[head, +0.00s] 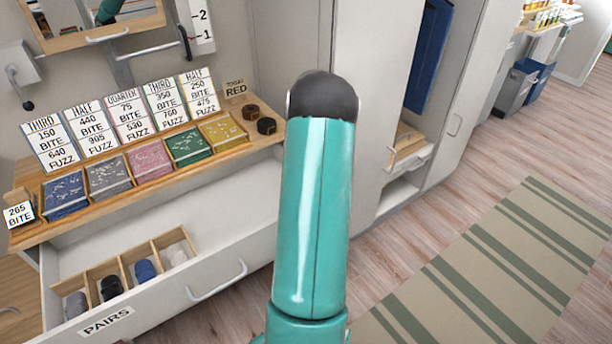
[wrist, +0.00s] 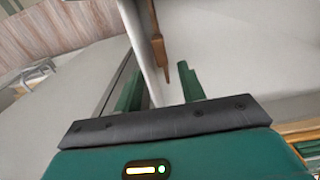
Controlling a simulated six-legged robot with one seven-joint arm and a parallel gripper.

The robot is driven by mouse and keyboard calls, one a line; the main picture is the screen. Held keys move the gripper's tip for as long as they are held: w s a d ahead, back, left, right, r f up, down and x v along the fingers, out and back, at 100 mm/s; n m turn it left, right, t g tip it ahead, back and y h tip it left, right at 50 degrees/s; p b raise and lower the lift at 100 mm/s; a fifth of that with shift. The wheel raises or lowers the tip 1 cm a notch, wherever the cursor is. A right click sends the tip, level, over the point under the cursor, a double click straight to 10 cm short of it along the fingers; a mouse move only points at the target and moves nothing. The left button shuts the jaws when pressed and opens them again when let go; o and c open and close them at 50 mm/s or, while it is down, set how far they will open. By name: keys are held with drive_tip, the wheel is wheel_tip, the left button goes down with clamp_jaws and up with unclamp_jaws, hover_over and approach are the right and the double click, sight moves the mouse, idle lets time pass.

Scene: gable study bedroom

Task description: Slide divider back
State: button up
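The open drawer (head: 215,245) labelled PAIRS stands out below the desk top. Wooden dividers (head: 124,271) split its left part into compartments with rolled socks (head: 145,271); its right part looks empty. I cannot tell which divider the task means. In the head view my arm covers the middle, and my gripper is hidden. In the wrist view my gripper (wrist: 160,88) has its two green fingers apart. A pale panel edge (wrist: 146,45) runs down between them, nearer the left finger, and a brown wooden piece (wrist: 157,50) lies beyond. I cannot tell whether either finger touches the panel.
The wooden desk top (head: 240,150) holds several coloured trays and price cards, and a 265 BITE card (head: 19,213) at its left end. A tall white cabinet (head: 350,60) stands behind my arm. The floor and striped rug (head: 500,265) at right are clear.

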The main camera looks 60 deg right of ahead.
wheel_tip(320, 180, up, 6)
drive_tip(key=shift+r, duration=0.2)
idle(0.5)
drive_tip(key=w+a+r+n+t+h, duration=0.1)
drive_tip(key=w+a+r, duration=0.35)
drive_tip(key=a, duration=0.55)
drive_tip(key=w+a+r+n, duration=0.1)
drive_tip(key=w+a+r, duration=0.4)
drive_tip(key=a, duration=0.4)
drive_tip(key=w+a+r+n+t+h, duration=0.1)
drive_tip(key=w+a+r, duration=0.3)
drive_tip(key=a+r, duration=0.45)
drive_tip(key=s+a+n+t, duration=0.1)
drive_tip(key=s+a, duration=0.3)
drive_tip(key=a, duration=0.5)
drive_tip(key=s+a+n+t+y, duration=0.1)
drive_tip(key=s+a, duration=0.3)
drive_tip(key=a, duration=0.6)
drive_tip(key=s+a+n+t+y, duration=0.1)
drive_tip(key=s+a, duration=0.3)
drive_tip(key=a, duration=0.6)
drive_tip(key=shift+a+t, duration=0.2)
drive_tip(key=shift+t, duration=0.1)
